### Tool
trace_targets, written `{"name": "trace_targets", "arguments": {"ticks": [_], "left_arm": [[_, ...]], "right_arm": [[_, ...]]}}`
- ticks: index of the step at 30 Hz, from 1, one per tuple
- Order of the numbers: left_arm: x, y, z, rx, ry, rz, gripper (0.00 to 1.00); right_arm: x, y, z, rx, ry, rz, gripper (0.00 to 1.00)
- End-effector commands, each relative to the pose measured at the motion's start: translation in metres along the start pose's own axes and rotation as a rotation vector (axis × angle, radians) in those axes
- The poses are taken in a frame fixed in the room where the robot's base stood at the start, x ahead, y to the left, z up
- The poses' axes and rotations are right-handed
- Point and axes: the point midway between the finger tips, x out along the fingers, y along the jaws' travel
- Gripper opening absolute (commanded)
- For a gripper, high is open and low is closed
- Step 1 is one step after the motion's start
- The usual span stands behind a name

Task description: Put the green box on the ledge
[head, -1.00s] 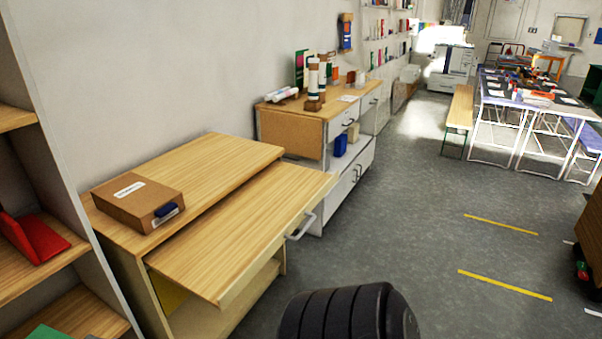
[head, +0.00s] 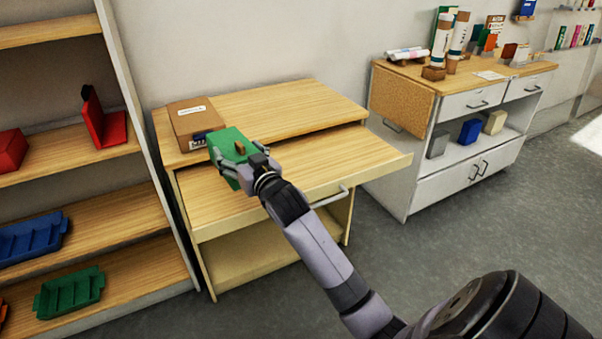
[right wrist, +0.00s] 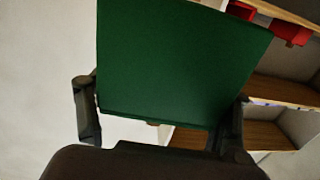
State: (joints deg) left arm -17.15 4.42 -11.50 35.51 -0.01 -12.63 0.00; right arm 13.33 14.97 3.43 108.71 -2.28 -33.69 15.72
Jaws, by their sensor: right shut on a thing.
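The green box (head: 226,148) is held by my right gripper (head: 243,168) in the head view, with a finger on each side of it. It appears in front of the wooden desk, overlapping its raised back ledge (head: 290,103) and the pulled-out lower board (head: 345,160); whether it touches either I cannot tell. In the right wrist view the green box (right wrist: 175,62) fills the middle between the two fingers (right wrist: 160,125). My left gripper is not in view.
A brown cardboard box (head: 193,115) lies on the ledge's left end. A shelf unit (head: 90,155) with red holders, a blue tray (head: 32,238) and a green tray (head: 68,292) stands left. A white cabinet (head: 450,120) stands right. Grey floor (head: 420,250) is open in front.

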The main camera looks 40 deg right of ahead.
Motion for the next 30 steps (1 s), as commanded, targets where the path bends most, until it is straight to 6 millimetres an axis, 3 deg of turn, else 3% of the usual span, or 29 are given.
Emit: {"name": "trace_targets", "arguments": {"ticks": [3, 6, 11, 14, 24, 30], "left_arm": [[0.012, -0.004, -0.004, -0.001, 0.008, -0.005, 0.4], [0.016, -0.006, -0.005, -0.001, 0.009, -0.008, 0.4], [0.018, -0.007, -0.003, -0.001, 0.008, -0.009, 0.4], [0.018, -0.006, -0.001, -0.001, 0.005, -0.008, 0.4], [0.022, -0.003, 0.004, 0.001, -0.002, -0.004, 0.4], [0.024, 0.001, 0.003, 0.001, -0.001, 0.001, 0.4]], "right_arm": [[0.033, 0.04, -0.031, -0.001, 0.009, 0.051, 0.42], [0.048, 0.063, -0.05, -0.001, 0.007, 0.078, 0.42], [0.057, 0.08, -0.061, 0.0, 0.002, 0.097, 0.42], [0.059, 0.082, -0.047, 0.001, -0.002, 0.099, 0.42], [0.058, 0.082, 0.044, 0.001, -0.004, 0.099, 0.42], [0.058, 0.082, 0.081, 0.0, 0.002, 0.099, 0.42]]}}
